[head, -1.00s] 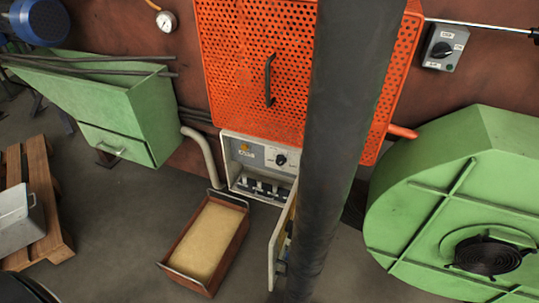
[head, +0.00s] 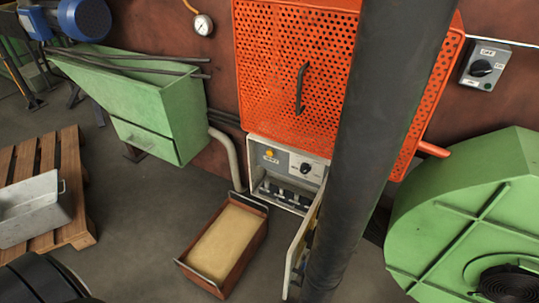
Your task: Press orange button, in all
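The orange button (head: 269,154) is a small round orange knob at the upper left of the grey control box's front panel (head: 289,166), with a small label under it. The box sits low, below the orange perforated guard (head: 292,75). A black rotary knob (head: 305,167) is to the right of the button. The box's lower part is open, with several dark switches inside, and its door (head: 300,250) hangs open toward me. Neither of my grippers shows in the head view.
A thick dark vertical pipe (head: 370,140) stands just right of the box. A sand-filled tray (head: 222,245) lies on the floor before it. A green hopper (head: 155,115) is left, a green round housing (head: 470,220) right. A pallet (head: 75,235) with a metal bin (head: 30,208) is far left.

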